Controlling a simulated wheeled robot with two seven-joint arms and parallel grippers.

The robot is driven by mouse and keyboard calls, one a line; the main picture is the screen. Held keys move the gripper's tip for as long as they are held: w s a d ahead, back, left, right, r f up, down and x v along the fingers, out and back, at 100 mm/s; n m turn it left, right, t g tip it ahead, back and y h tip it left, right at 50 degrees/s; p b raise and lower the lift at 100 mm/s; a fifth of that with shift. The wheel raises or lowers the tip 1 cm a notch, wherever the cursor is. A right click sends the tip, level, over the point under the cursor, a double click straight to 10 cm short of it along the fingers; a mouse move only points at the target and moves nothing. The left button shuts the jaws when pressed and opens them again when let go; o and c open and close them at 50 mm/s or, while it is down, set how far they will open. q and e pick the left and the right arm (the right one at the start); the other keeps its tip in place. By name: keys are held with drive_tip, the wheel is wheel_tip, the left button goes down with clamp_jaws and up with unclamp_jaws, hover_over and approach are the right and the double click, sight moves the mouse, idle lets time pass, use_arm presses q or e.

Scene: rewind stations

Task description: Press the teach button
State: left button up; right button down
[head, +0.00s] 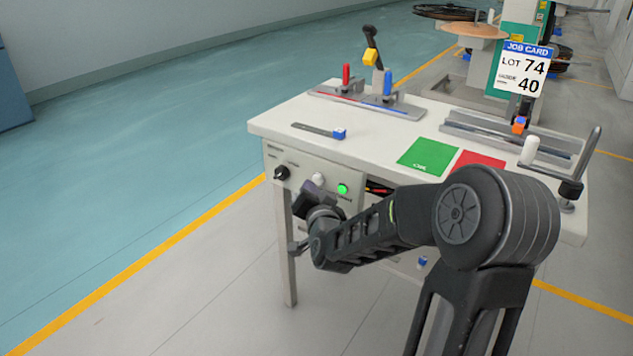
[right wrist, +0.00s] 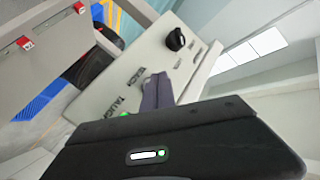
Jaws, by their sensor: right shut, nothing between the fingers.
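The control panel (head: 300,195) is on the front of the white table. It carries a black knob (head: 282,173), a white round button (head: 318,180) and a green lit lamp (head: 343,189). My right gripper (head: 316,197) is shut and empty, just in front of and below the white button. Its fingers also show in the right wrist view (right wrist: 156,92), against the panel face. Whether they touch the button I cannot tell. My left gripper is out of view.
On the white tabletop (head: 385,140) are a green mat (head: 428,157), a red mat (head: 478,162), a metal guide with red and blue handles (head: 366,103) and a blue-ended strip (head: 320,131). A job card (head: 521,70) stands at the right. The floor left of the table is clear.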

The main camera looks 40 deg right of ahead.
drive_tip(key=shift+a, duration=0.15)
drive_tip(key=a, duration=0.1)
drive_tip(key=s+a, duration=0.1)
drive_tip(key=a, duration=0.2)
drive_tip(key=shift+s+a, duration=0.25)
drive_tip(key=shift+a, duration=0.1)
idle(1.0)
